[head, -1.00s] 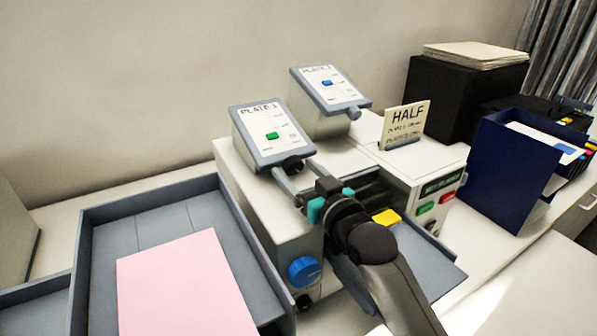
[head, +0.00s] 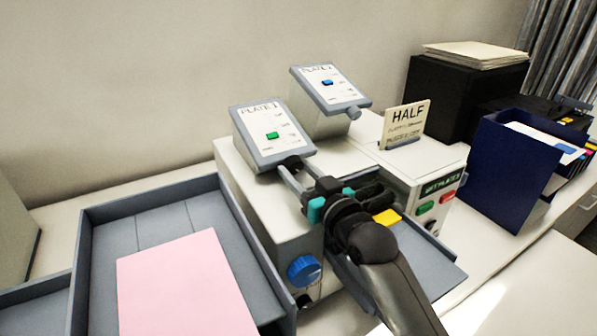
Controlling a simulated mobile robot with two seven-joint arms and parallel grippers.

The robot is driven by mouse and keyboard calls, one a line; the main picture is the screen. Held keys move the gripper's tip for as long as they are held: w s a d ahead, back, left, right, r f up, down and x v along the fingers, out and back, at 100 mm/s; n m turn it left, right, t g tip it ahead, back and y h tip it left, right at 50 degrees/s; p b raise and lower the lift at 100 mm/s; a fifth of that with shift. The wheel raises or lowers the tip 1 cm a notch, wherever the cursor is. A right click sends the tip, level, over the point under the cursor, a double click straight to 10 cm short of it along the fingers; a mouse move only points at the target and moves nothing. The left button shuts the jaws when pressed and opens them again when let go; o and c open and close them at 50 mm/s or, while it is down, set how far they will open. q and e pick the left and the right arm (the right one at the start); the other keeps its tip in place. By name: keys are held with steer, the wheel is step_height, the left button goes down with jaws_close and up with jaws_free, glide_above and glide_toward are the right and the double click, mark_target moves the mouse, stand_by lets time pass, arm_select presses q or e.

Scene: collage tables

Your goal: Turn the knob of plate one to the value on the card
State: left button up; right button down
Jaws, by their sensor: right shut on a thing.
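The plate one unit (head: 258,148) is a white tilted panel with a grey frame, labelled PLATE 1, with a green marker (head: 273,135) about mid-height on its scale. Its dark knob (head: 291,163) sits at the lower front edge, partly hidden by my fingers. My right gripper (head: 287,174) reaches up from the lower right and is shut on this knob. The card (head: 407,120) stands upright in a holder and reads HALF in large letters; its smaller lines are too blurred to read. My left gripper is not in view.
The plate two unit (head: 328,92), with a blue marker and grey knob (head: 353,113), stands close behind. A machine front with green (head: 426,208) and red buttons is at right. A grey tray (head: 150,227) holds pink paper (head: 180,285). A blue knob (head: 304,270) sits below.

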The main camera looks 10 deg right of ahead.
steer(key=shift+m+y, duration=0.4)
steer(key=shift+m, duration=0.2)
steer(key=shift+d+m+g+y, duration=0.1)
steer(key=shift+m+g+y, duration=0.2)
steer(key=shift+m+y, duration=0.15)
steer(key=shift+w+f+m+y+b, duration=0.1)
steer(key=shift+m+y+b, duration=0.65)
steer(key=shift+m, duration=0.5)
steer(key=shift+c, duration=1.6)
jaws_free()
